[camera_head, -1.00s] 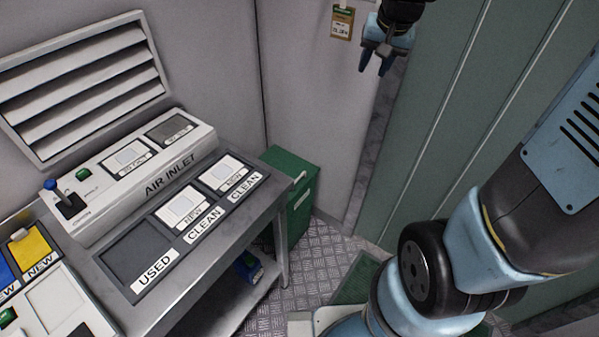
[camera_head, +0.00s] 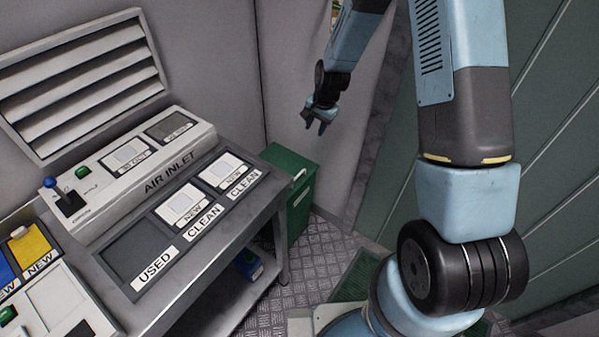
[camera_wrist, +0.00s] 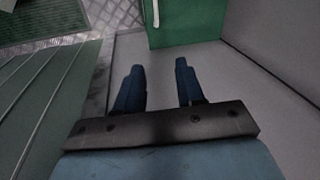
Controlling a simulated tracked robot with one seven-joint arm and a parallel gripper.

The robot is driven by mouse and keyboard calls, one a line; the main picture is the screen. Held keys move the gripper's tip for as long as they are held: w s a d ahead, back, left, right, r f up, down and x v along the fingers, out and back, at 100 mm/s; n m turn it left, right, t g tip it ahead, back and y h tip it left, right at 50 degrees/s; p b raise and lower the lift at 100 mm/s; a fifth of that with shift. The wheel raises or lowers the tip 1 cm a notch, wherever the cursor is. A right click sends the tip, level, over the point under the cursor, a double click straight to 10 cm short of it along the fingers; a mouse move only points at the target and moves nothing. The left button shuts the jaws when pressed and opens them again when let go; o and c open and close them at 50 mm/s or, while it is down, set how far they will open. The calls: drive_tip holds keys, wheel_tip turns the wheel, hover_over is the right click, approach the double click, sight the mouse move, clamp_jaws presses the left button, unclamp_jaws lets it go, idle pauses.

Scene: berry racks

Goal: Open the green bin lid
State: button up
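The green bin (camera_head: 298,208) stands on the floor in the corner, to the right of the grey table. Its lid (camera_head: 286,160) is shut, with a pale handle (camera_head: 299,176) at the right front edge. My gripper (camera_head: 318,130) hangs above and slightly to the right of the bin, fingers pointing down, touching nothing. In the wrist view my gripper (camera_wrist: 160,75) has its two blue fingers apart with nothing between them. The green bin (camera_wrist: 185,22) shows at the top of that view, beyond the fingertips, with its pale handle (camera_wrist: 155,12).
The grey table (camera_head: 262,228) with the air inlet panel (camera_head: 150,170) and card slots stands left of the bin. A blue container (camera_head: 248,264) sits under it. Walls close in behind the bin. Metal floor (camera_head: 320,262) is free in front of it.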

drive_tip(key=m, duration=0.1)
approach(299, 174)
drive_tip(key=shift+g, duration=0.3)
drive_tip(key=f, duration=0.2)
drive_tip(key=w+f, duration=0.1)
drive_tip(key=f, duration=0.2)
drive_tip(key=a+f, duration=0.1)
drive_tip(key=f, duration=0.1)
drive_tip(key=shift+w+f, duration=0.15)
drive_tip(key=shift+f, duration=0.15)
drive_tip(key=shift+c, duration=0.2)
clamp_jaws()
